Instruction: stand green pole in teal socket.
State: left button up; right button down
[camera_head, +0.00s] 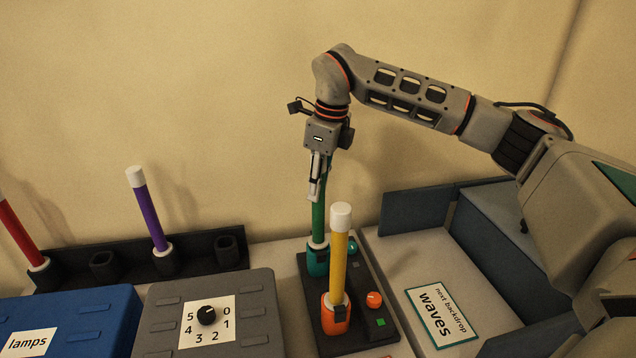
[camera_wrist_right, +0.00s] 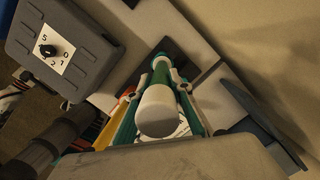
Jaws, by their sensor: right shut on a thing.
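The green pole (camera_head: 319,219) stands about upright, with its white lower collar at the mouth of the teal socket (camera_head: 317,262) on a dark base. Its lower end appears to be in the socket; how deep is hidden. My right gripper (camera_head: 316,190) is shut on the upper part of the pole, from above. In the right wrist view the white cap (camera_wrist_right: 158,110) of the pole faces the camera, with a finger on each side of the green shaft.
A yellow pole (camera_head: 338,262) stands in an orange socket (camera_head: 335,318) just in front. An orange knob (camera_head: 374,299) is beside it. At left are a dark rack (camera_head: 205,262) with red and purple poles, a grey dial box (camera_head: 258,300) and a blue box (camera_head: 95,310). Grey tray walls (camera_head: 412,212) stand right.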

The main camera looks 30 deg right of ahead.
jog(key=shift+f, duration=0.1)
jog(key=c, duration=1.7)
grip_release()
jog(key=r, duration=0.4)
jog(key=s+r, duration=0.1)
jog(key=r, duration=0.3)
jog(key=d+r, duration=0.1)
jog(key=r, duration=0.2)
jog(key=shift+s+d+r, duration=0.1)
jog(key=shift+s+r, duration=0.1)
jog(key=shift+r, duration=0.2)
